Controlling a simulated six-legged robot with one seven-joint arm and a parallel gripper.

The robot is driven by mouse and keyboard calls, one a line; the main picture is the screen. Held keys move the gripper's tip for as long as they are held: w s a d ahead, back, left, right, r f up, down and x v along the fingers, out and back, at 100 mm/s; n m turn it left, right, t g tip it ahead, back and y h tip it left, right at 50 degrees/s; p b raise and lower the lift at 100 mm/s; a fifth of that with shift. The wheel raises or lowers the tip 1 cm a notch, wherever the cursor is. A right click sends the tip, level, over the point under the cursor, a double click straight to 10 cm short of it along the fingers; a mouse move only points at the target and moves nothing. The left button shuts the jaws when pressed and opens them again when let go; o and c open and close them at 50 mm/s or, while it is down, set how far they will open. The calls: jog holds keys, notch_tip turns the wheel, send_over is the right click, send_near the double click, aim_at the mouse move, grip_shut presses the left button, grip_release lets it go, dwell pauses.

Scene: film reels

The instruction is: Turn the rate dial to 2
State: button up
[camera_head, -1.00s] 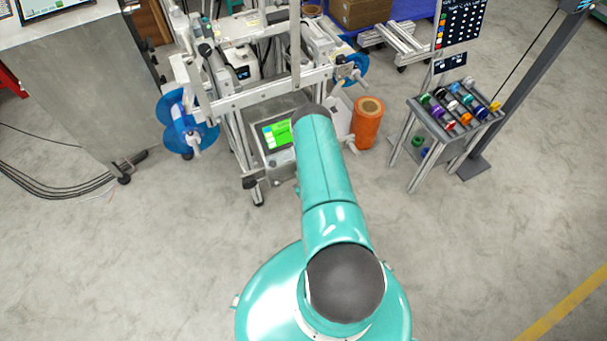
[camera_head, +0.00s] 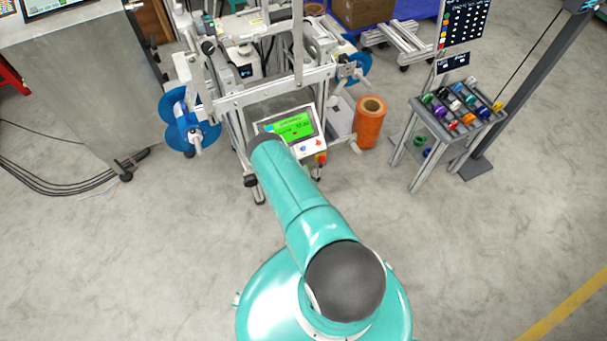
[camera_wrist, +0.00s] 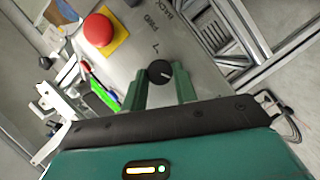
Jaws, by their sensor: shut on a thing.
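In the wrist view a round black dial (camera_wrist: 160,72) with a white pointer line sits on a grey panel (camera_wrist: 197,68). The pointer line points toward the right of the picture. My gripper (camera_wrist: 160,80) has its two green fingers on either side of the dial and is shut on it. In the head view my gripper and the dial are hidden behind my arm, near the control box with a green screen (camera_head: 290,127).
A red mushroom button (camera_wrist: 98,30) on a yellow plate sits close by, left of the dial. The machine frame (camera_head: 262,93) surrounds the box. An orange roll (camera_head: 369,125) stands to the right, and a rack of coloured spools (camera_head: 446,133) is farther right.

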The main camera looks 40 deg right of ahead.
dwell(0.4)
jog(key=o, duration=1)
jog(key=shift+n, duration=0.3)
jog(key=shift+c, duration=0.2)
jog(key=shift+s+a, duration=0.1)
jog(key=v, duration=1.3)
jog(key=shift+s+a, duration=0.2)
jog(key=shift+a, duration=0.05)
